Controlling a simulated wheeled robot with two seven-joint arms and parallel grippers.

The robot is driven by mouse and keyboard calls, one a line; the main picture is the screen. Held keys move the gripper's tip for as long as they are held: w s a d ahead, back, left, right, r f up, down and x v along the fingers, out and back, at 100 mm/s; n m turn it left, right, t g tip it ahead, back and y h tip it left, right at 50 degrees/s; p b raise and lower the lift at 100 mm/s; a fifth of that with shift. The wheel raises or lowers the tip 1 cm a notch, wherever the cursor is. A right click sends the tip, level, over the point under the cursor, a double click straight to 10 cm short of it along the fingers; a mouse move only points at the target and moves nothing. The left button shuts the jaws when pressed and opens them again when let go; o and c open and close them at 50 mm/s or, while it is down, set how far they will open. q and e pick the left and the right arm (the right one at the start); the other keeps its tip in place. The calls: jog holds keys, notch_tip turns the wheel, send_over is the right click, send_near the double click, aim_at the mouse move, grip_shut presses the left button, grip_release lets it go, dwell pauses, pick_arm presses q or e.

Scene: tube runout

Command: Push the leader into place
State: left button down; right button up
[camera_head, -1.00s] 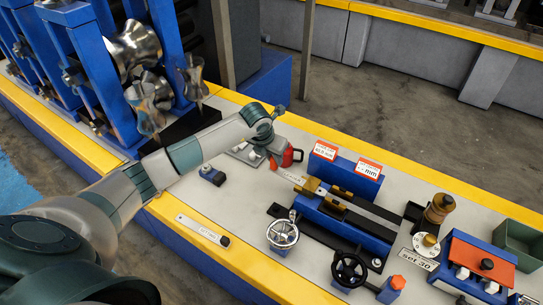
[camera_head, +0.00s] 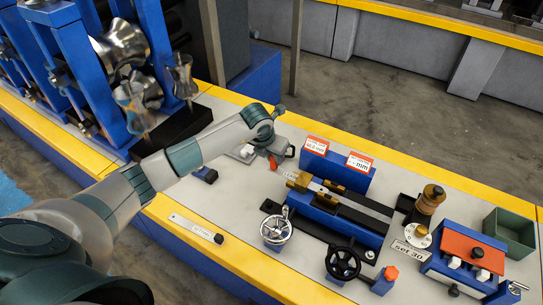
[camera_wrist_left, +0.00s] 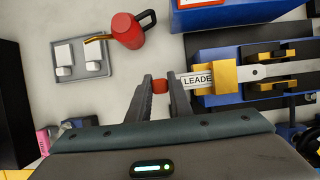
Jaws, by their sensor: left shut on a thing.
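The leader (camera_wrist_left: 196,80) is a flat metal strip with a white label reading "LEADE…". It runs through a brass guide block (camera_wrist_left: 224,77) on the blue fixture (camera_head: 325,215). Its metal length shows beyond the block to the right in the wrist view. My left gripper (camera_wrist_left: 160,87) is at the leader's left end, its fingers shut on a small red piece in line with the strip. I cannot tell clearly whether this piece is the leader's end. In the head view my arm partly hides this gripper. My right gripper is not in view.
A red can (camera_wrist_left: 128,30) stands beside a grey tray (camera_wrist_left: 80,75) with white blocks. Handwheels (camera_head: 343,263) sit at the fixture's front. A blue block with orange-edged labels (camera_head: 338,168) stands behind. A green bin (camera_head: 511,232) is at far right.

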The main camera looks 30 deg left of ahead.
pick_arm(q)
jog(key=shift+s+d, duration=0.1)
jog(key=shift+d, duration=1.6)
jog(key=c, duration=1.5)
grip_release()
jog(key=shift+c, duration=0.2)
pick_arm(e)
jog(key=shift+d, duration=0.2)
pick_arm(q)
jog(key=shift+s+r, duration=0.1)
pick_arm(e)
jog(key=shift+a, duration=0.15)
pick_arm(q)
jog(key=shift+s+r, duration=0.15)
jog(key=shift+r, duration=0.35)
jog(key=b+v, duration=0.4)
jog(key=v, duration=1.2)
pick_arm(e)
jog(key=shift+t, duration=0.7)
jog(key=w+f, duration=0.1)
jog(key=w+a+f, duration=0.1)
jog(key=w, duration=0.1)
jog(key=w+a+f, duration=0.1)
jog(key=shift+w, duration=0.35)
pick_arm(q)
jog(key=shift+s+r, duration=0.1)
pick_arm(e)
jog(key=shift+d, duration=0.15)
